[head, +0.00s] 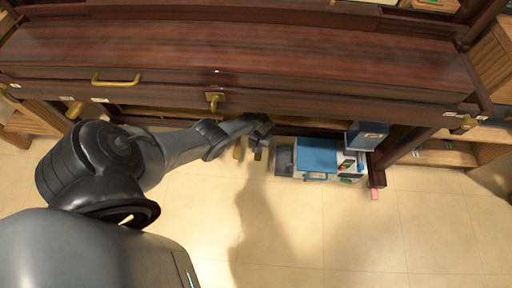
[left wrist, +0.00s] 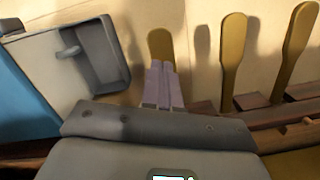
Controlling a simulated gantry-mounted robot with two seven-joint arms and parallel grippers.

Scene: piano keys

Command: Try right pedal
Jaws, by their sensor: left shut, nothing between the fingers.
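The piano (head: 240,60) is dark reddish wood with its lid closed. Three gold pedals show in the left wrist view: one by my fingers (left wrist: 160,42), a middle one (left wrist: 232,62) and a far one (left wrist: 297,42). The pedal by my fingers is the one nearest the grey box, which is the right pedal as the head view sees it. My left gripper (left wrist: 162,70) is shut and empty, its fingertips over that pedal and hiding part of it. I cannot tell whether they touch. In the head view the gripper (head: 260,140) is small beneath the piano's front edge. My right gripper is out of view.
A blue and grey box (head: 318,157) stands just right of the pedals, with an open grey compartment (left wrist: 92,62) close to my gripper. A piano leg (head: 377,170) is farther right. Tiled floor (head: 330,230) in front is clear.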

